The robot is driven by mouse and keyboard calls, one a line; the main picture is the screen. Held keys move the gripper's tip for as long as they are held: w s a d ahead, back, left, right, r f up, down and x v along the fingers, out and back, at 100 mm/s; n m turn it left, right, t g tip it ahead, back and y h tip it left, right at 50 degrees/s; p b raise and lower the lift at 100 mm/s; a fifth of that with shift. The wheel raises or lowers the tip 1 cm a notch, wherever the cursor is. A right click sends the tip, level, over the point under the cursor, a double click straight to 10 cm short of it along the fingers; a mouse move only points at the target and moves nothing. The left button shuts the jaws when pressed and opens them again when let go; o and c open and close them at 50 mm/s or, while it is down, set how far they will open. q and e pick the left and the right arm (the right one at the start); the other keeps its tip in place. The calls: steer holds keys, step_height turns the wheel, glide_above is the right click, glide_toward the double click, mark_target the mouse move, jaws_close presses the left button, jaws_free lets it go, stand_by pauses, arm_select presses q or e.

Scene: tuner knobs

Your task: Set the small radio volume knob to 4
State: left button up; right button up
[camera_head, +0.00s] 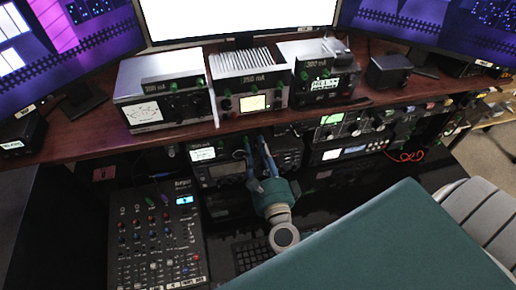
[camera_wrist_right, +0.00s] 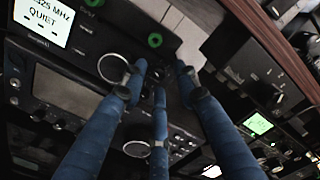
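My right gripper (camera_head: 258,142) is in front of the radio stack. Its blue fingers (camera_wrist_right: 160,72) are spread apart, just below the green knob in the wrist view, with nothing seen between the tips. My left gripper is out of view.
The wooden shelf (camera_head: 85,130) overhangs the stack and carries three larger units. A mixer (camera_head: 157,240) lies at the lower left. More racks (camera_head: 345,152) stand at right.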

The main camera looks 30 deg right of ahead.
steer(key=shift+c, duration=0.2)
jaws_close()
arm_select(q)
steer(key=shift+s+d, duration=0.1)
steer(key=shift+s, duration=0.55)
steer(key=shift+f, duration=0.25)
arm_select(e)
steer(key=shift+f+m, duration=0.1)
steer(key=shift+m, duration=0.2)
arm_select(q)
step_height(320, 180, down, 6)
steer(key=b, duration=0.6)
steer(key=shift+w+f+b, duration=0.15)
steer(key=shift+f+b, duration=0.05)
steer(key=shift+b, duration=0.2)
arm_select(e)
steer(key=shift+m, duration=5)
